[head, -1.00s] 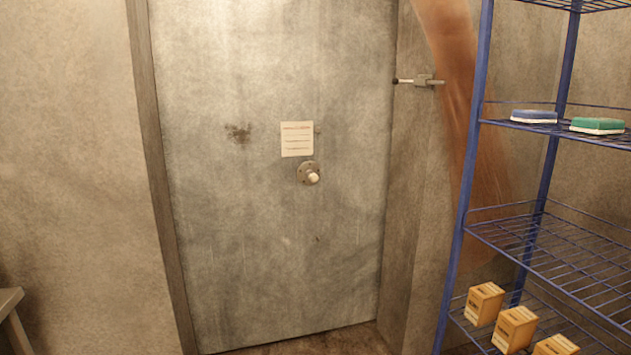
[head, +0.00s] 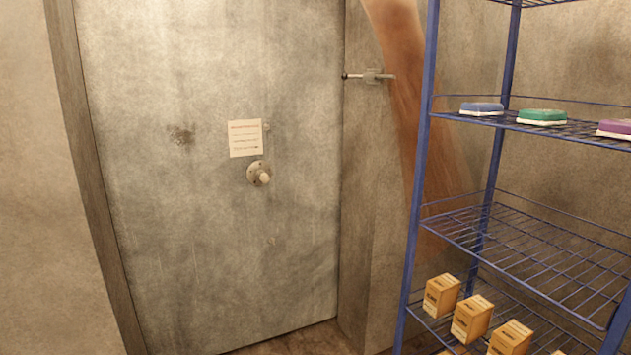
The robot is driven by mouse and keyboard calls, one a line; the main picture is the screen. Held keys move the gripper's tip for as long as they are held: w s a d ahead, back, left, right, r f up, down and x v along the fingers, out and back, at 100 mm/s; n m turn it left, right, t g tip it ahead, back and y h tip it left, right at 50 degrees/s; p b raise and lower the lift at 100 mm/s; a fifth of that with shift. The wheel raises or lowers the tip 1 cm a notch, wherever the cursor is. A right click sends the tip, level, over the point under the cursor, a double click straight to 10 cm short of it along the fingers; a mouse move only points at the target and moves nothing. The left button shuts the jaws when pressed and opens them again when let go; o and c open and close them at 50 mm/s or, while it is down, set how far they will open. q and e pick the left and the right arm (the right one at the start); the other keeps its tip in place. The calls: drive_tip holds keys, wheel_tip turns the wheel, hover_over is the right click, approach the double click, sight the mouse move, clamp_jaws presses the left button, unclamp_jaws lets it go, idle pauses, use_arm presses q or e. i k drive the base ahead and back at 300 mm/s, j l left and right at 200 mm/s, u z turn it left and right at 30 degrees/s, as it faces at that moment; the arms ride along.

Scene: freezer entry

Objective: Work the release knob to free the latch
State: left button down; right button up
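The release knob (head: 264,178) is a pale, rounded knob on a round metal plate (head: 255,169), mounted on the grey metal door (head: 210,250). A paper notice (head: 245,138) with a red heading is fixed just above it. A latch-like metal bar (head: 371,76) with a dark ball end sits on the wall at the upper right of the door. The door looks shut. Neither of my grippers is in view, and nothing touches the knob.
A blue wire shelf (head: 420,180) stands right of the door. It holds a blue sponge (head: 482,109), a green sponge (head: 542,117), a purple sponge (head: 614,129) and several small cardboard boxes (head: 472,319). Floor shows only at the bottom edge.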

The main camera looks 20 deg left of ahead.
sight(264, 177)
drive_tip(key=i+j+z, duration=0.15)
drive_tip(key=j, duration=0.15)
drive_tip(key=i+j+z, duration=0.35)
drive_tip(key=j, duration=0.3)
drive_tip(key=j+z, duration=0.15)
drive_tip(key=j, duration=0.2)
drive_tip(key=i+j+z, duration=0.2)
drive_tip(key=j, duration=0.6)
drive_tip(key=i+j, duration=0.15)
drive_tip(key=j, duration=0.8)
drive_tip(key=i, duration=0.05)
